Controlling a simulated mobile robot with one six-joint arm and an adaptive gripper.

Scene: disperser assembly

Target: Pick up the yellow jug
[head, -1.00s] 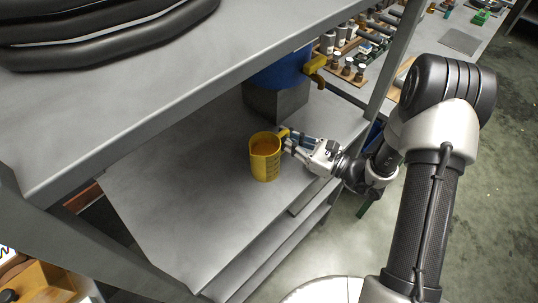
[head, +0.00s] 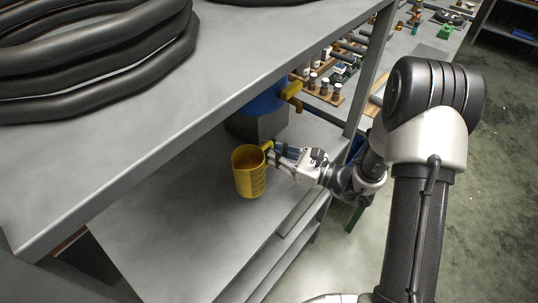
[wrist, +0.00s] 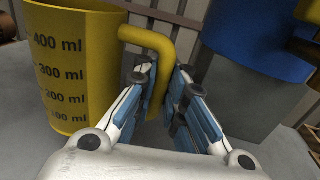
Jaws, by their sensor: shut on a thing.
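The yellow jug (head: 249,182) is upright over the grey lower shelf (head: 165,235); I cannot tell whether its base touches the shelf. In the wrist view the jug (wrist: 75,65) is at the left, with dark millilitre marks facing me. Its handle (wrist: 150,38) reaches right and comes down between my fingers. My gripper (head: 275,153) comes from the right and is shut on the handle.
A blue container (head: 264,100) with a yellow tap (head: 291,90) stands on a grey block (head: 258,126) just behind the jug. The upper shelf (head: 240,48), with black hoses (head: 110,75), overhangs at the left. A shelf post (head: 372,62) stands near my arm. The lower shelf's front is clear.

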